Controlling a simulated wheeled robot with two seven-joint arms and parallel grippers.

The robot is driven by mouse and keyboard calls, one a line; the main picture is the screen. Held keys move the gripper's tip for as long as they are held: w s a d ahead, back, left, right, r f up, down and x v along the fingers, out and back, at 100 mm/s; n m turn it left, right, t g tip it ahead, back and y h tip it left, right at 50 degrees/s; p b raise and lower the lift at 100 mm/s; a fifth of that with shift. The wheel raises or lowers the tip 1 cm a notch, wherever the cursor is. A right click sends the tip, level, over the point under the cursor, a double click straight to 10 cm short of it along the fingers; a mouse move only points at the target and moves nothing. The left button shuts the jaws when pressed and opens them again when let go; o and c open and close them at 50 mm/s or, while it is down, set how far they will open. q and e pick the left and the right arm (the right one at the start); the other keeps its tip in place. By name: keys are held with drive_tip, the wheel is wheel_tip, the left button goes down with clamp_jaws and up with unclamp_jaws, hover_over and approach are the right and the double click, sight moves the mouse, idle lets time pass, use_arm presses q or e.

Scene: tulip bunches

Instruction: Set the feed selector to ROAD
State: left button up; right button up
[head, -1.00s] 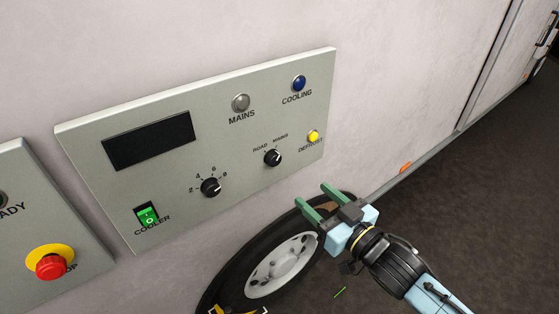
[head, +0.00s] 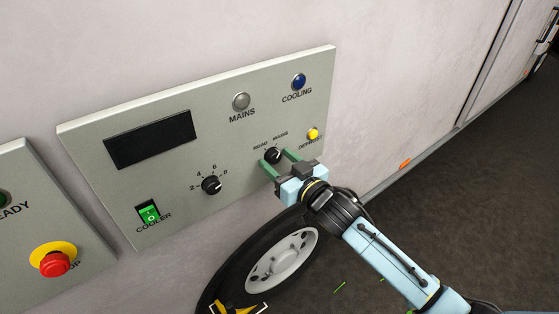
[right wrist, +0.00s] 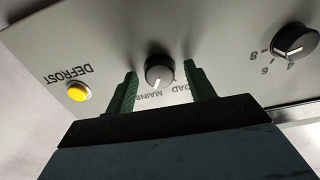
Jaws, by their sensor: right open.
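The feed selector (head: 272,155) is a small black knob with ROAD and MAINS labels above it on the grey panel (head: 80,145). Its white mark appears to point to the MAINS side. In the right wrist view the knob (right wrist: 160,70) shows upside down between the green fingers. My right gripper (head: 279,161) is open, with one finger on each side of the knob; a gap shows on both sides in the wrist view (right wrist: 162,84). My left gripper is not in view.
The yellow DEFROST button (head: 313,134) is just right of the knob. A numbered knob (head: 211,185) and the green COOLER switch (head: 148,213) are to the left. A red stop button (head: 54,264) sits on another panel. A wheel (head: 283,262) is below.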

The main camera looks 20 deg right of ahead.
drive_tip(key=c, duration=1)
drive_tip(key=n+p, duration=0.1)
drive_tip(key=n, duration=0.1)
drive_tip(key=shift+n, duration=0.4)
drive_tip(key=n+p, duration=0.1)
drive_tip(key=n, duration=0.2)
drive_tip(key=shift+n, duration=0.3)
drive_tip(key=n+p, duration=0.1)
drive_tip(key=n, duration=0.2)
drive_tip(key=shift+n, duration=2.2)
